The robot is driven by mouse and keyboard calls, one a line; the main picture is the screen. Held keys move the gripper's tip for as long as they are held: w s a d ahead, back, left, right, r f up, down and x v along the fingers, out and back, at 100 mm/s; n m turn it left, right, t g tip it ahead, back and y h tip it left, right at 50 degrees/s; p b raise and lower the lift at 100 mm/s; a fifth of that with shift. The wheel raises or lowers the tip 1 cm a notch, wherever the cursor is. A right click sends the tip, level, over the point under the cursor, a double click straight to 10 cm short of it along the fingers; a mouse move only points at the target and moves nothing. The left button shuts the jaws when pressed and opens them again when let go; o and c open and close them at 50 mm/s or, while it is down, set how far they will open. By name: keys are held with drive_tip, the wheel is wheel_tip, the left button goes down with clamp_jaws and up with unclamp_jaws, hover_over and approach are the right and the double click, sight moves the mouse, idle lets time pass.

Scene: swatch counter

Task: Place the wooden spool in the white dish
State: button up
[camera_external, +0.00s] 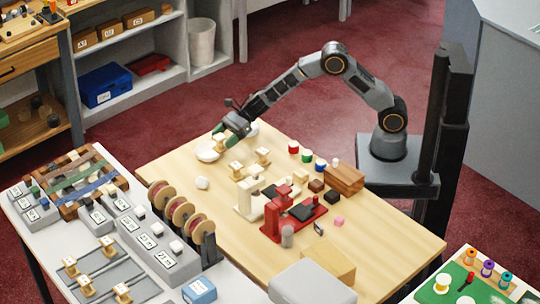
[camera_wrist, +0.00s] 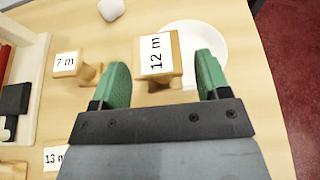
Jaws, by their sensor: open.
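My gripper (camera_wrist: 164,78) is open, with its green fingers on either side of a wooden spool labelled 12 m (camera_wrist: 157,55). There are visible gaps between the spool and both fingers. The white dish (camera_wrist: 212,40) is just beyond the spool and partly hidden by it and the right finger. In the external view my gripper (camera_external: 228,134) is low at the table's far left, beside the dish (camera_external: 207,155). The spool (camera_external: 219,140) shows at the fingers, overlapping the dish's edge in the picture. I cannot tell whether it touches the dish.
Another spool, labelled 7 m (camera_wrist: 75,67), stands left of the fingers in the wrist view. A white lump (camera_external: 202,183) lies in front of the dish. A cream stand (camera_external: 250,202), a red stand (camera_external: 290,215) and a reel rack (camera_external: 182,215) occupy the nearer table.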

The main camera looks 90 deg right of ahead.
drive_tip(key=shift+r+p, duration=0.7)
drive_tip(key=shift+p, duration=0.2)
drive_tip(key=s+d+r+m+t+h+b, duration=0.1)
drive_tip(key=s+d+r+m+h, duration=0.5)
drive_tip(key=m, duration=0.5)
drive_tip(key=s+d+r+m+t+h, duration=0.1)
drive_tip(key=s+d+r+m+h, duration=0.3)
drive_tip(key=s+d+r+m, duration=0.45)
drive_tip(key=s+a+f+m+g, duration=0.2)
drive_tip(key=s+f+m+g, duration=0.1)
drive_tip(key=s+m, duration=0.8)
drive_tip(key=s+a+f+m+g, duration=0.2)
drive_tip(key=s+f+m+g, duration=0.2)
drive_tip(key=s+m, duration=0.7)
drive_tip(key=m+g, duration=0.1)
drive_tip(key=m, duration=0.2)
drive_tip(key=shift+a+f+y, duration=0.2)
drive_tip(key=shift+a+y, duration=0.1)
drive_tip(key=shift+m, duration=0.25)
